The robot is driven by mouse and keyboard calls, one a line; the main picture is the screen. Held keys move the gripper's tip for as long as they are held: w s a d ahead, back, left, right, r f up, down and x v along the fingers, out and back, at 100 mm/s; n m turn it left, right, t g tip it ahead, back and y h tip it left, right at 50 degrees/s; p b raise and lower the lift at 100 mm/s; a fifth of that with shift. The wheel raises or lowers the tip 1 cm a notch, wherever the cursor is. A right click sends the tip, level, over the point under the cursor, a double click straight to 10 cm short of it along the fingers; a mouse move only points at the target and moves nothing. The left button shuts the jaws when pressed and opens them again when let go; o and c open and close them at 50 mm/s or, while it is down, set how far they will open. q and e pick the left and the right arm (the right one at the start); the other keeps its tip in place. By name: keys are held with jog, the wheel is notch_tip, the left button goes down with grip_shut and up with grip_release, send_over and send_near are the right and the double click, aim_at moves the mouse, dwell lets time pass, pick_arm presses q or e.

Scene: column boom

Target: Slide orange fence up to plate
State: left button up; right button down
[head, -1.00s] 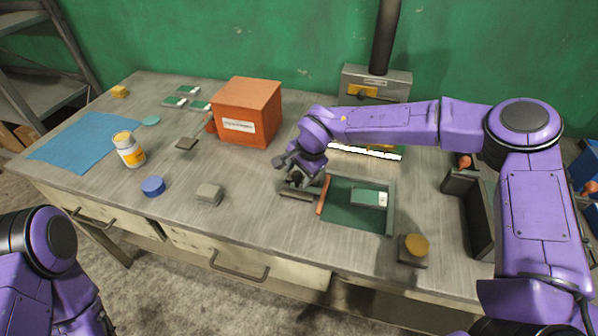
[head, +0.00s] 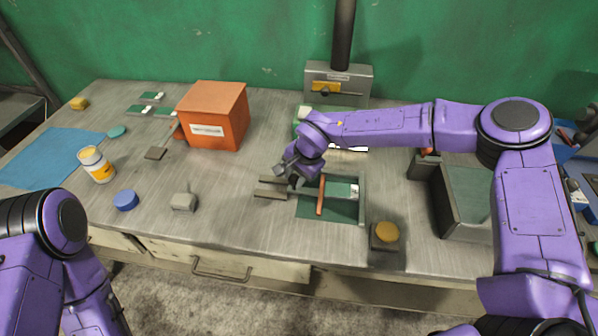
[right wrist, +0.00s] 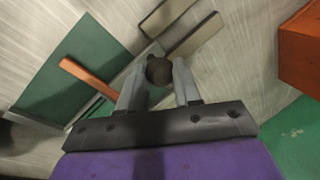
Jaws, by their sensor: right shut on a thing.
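The orange fence (head: 321,196), a thin upright bar, stands across the green bed of the fixture. The plate (head: 342,189), green with a pale label at its right end, lies on the bed just right of the fence. Fence and plate look very close; I cannot tell whether they touch. My right gripper (head: 290,176) is at the fixture's left end, left of the fence. In the right wrist view, my right gripper (right wrist: 158,83) is shut on a dark round knob (right wrist: 158,70), and the orange fence (right wrist: 89,79) shows to its left. My left gripper is out of view.
An orange box (head: 214,115) stands behind left of the fixture. A yellow-topped block (head: 387,235) sits at front right, and a grey tray (head: 462,205) is further right. A grey block (head: 184,201) and blue lid (head: 125,200) lie left. Bare bench separates them from the fixture.

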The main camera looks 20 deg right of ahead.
jog(key=c, duration=0.8)
grip_release()
jog(key=shift+f, duration=0.1)
jog(key=b+v, duration=0.2)
jog(key=v, duration=0.8)
jog(key=shift+r, duration=0.3)
